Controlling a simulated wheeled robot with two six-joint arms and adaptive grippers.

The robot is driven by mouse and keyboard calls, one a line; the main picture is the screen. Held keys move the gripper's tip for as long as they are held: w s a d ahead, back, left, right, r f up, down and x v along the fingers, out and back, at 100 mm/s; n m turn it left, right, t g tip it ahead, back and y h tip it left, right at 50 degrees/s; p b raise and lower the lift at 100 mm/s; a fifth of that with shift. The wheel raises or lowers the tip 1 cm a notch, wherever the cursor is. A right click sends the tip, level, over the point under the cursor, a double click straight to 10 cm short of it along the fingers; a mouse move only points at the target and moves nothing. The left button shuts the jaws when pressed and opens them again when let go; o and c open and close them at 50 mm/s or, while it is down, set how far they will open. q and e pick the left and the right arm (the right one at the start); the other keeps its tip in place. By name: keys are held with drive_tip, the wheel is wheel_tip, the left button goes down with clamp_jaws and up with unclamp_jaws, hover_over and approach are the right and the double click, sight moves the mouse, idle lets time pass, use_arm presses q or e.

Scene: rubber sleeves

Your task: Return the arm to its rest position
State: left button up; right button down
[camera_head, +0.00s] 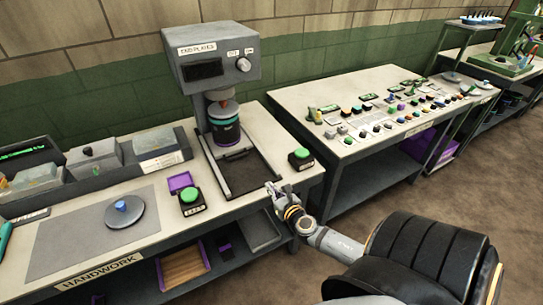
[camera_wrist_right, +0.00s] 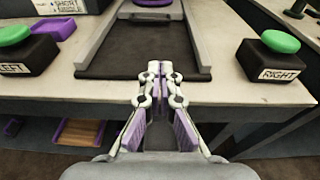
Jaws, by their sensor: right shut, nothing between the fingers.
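My right gripper (camera_head: 274,188) is at the front edge of the handwork bench (camera_head: 75,249), in front of the press machine (camera_head: 212,57). In the right wrist view my right gripper (camera_wrist_right: 160,68) has its fingertips together and holds nothing. It points at the machine's dark base plate (camera_wrist_right: 145,52). A dark cylinder with a teal and purple band (camera_head: 225,125) stands under the press head, apart from the gripper.
Green push buttons stand left (camera_head: 190,197) and right (camera_head: 300,157) of the base plate. A grey disc with a blue knob (camera_head: 124,211) lies on the mat. A second table (camera_head: 345,85) with many small parts stands right. Brown floor (camera_head: 440,170) is open in front.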

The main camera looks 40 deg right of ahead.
drive_tip(key=s+d+f+m+g, duration=0.1)
drive_tip(key=s+f+m+g, duration=0.2)
drive_tip(key=s+f+m, duration=0.5)
drive_tip(key=s+f+m+g, duration=0.3)
drive_tip(key=f+m, duration=0.1)
drive_tip(key=f, duration=0.7)
drive_tip(key=s+d+f+m+g, duration=0.1)
drive_tip(key=s+f+m+g, duration=0.1)
drive_tip(key=s+f+m, duration=0.6)
use_arm(q)
drive_tip(key=shift+s+a, duration=0.4)
drive_tip(key=shift+s, duration=0.05)
use_arm(e)
drive_tip(key=s+a+f+m+g+y, duration=0.1)
drive_tip(key=s+a+f+m+g, duration=0.2)
drive_tip(key=s+a+f+m, duration=0.3)
drive_tip(key=s+a+f+m+g+y, duration=0.1)
drive_tip(key=s+a+f+m+g, duration=0.2)
drive_tip(key=s+a+f+m, duration=0.3)
drive_tip(key=s+f+m, duration=0.1)
drive_tip(key=s+f, duration=0.2)
drive_tip(key=s, duration=0.4)
drive_tip(key=shift+s+a+f, duration=0.15)
drive_tip(key=shift+a+f, duration=0.05)
drive_tip(key=shift+a, duration=0.2)
